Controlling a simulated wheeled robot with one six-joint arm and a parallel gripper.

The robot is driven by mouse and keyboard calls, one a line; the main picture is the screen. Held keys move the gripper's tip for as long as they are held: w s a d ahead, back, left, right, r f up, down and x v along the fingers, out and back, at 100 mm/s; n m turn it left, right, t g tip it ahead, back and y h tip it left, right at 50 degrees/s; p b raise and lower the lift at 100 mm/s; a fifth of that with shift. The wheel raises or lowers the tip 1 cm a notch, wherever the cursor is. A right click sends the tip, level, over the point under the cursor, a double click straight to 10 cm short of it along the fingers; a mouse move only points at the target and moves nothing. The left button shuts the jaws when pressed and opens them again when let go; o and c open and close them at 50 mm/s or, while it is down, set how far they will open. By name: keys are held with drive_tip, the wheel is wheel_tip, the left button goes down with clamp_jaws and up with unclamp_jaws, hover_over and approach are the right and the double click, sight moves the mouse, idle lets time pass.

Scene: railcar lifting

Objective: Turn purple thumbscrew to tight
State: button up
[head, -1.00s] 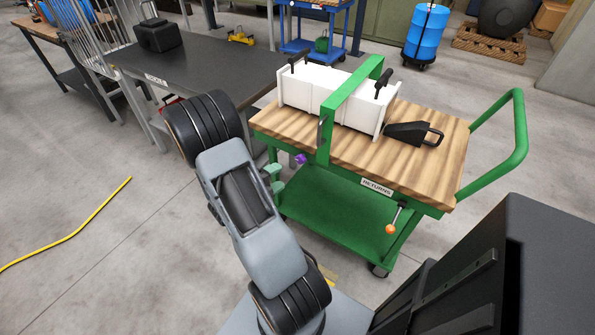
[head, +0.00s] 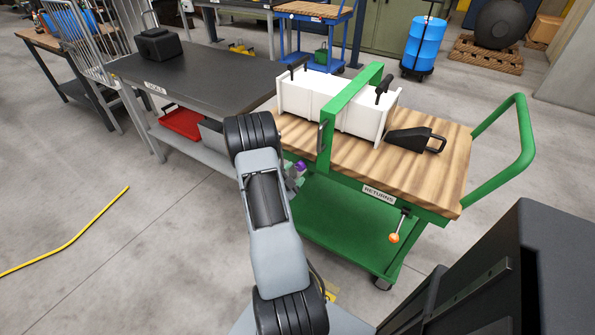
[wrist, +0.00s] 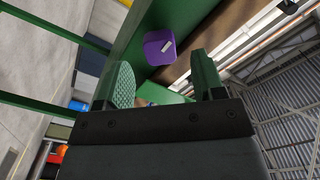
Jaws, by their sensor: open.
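The purple thumbscrew (head: 300,165) shows at the left end of the green cart (head: 340,225), just below the wooden top and beside the arm. In the wrist view the purple thumbscrew (wrist: 160,48) is a rounded block with a small white mark on its face, against the green frame. My gripper (wrist: 163,78) is open, its two green fingers apart, with nothing held between them. The thumbscrew appears just beyond the fingertips, between their lines; I cannot tell the exact gap. In the head view my arm hides most of the gripper.
A white box-shaped piece (head: 330,105) with black handles and a black block (head: 412,140) sit on the cart's wooden top. A green upright frame (head: 350,110) spans the box. A dark table (head: 200,78) stands at the left. The floor at the left is clear except for a yellow cable (head: 75,233).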

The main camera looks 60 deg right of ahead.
sight(299, 168)
drive_tip(key=shift+d, duration=1.55)
drive_tip(key=c, duration=0.9)
